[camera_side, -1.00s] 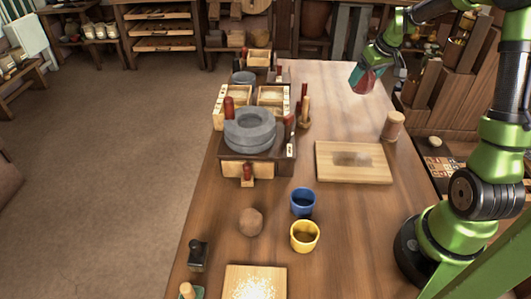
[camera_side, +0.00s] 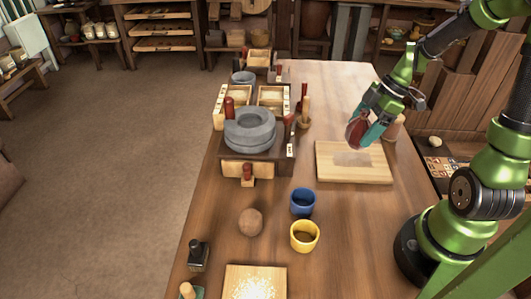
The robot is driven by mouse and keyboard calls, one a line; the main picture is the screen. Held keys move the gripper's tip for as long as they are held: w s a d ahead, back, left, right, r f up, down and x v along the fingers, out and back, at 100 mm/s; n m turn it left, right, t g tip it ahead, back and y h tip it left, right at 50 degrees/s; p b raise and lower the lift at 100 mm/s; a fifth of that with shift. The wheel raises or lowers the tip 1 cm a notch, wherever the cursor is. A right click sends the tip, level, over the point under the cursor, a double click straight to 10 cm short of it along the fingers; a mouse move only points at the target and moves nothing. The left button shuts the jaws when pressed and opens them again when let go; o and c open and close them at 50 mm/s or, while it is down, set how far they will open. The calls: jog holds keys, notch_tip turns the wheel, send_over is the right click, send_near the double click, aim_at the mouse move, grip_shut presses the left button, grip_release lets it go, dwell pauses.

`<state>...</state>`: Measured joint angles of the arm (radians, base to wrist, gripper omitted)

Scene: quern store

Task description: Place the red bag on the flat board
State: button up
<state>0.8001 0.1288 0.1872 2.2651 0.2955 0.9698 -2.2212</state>
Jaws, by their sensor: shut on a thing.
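The red bag (camera_side: 357,131) is held between the fingers of my gripper (camera_side: 362,130), which is shut on it. The bag is small in this view and partly covered by the teal fingers. The flat board (camera_side: 337,173) is a pale wooden rectangle lying on the table, with a darker patch near its middle. In the picture the bag shows above the board's upper right part and stands clear of it. I cannot tell its exact height.
A grey stone quern (camera_side: 250,131) stands on a wooden base to the left of the board. A blue cup (camera_side: 303,203) and a yellow cup (camera_side: 305,237) stand in front. A wooden cylinder (camera_side: 394,128) is partly hidden behind my gripper.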

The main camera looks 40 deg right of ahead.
jog(key=shift+f, duration=2.8)
jog(key=shift+f, duration=0.15)
jog(key=o, duration=1.2)
jog(key=shift+o, duration=0.2)
jog(key=v, duration=1.1)
jog(key=s+a+r+m+t+h, duration=0.1)
jog(key=a+r+m+t, duration=0.1)
jog(key=a+r+m, duration=0.3)
jog(key=s+a+r+m+t+h, duration=0.1)
jog(key=a+r+m, duration=0.4)
jog(key=a+m, duration=0.5)
jog(key=s+a+t, duration=0.1)
jog(key=a, duration=0.1)
jog(key=shift+a+r, duration=0.2)
jog(key=shift+a, duration=0.15)
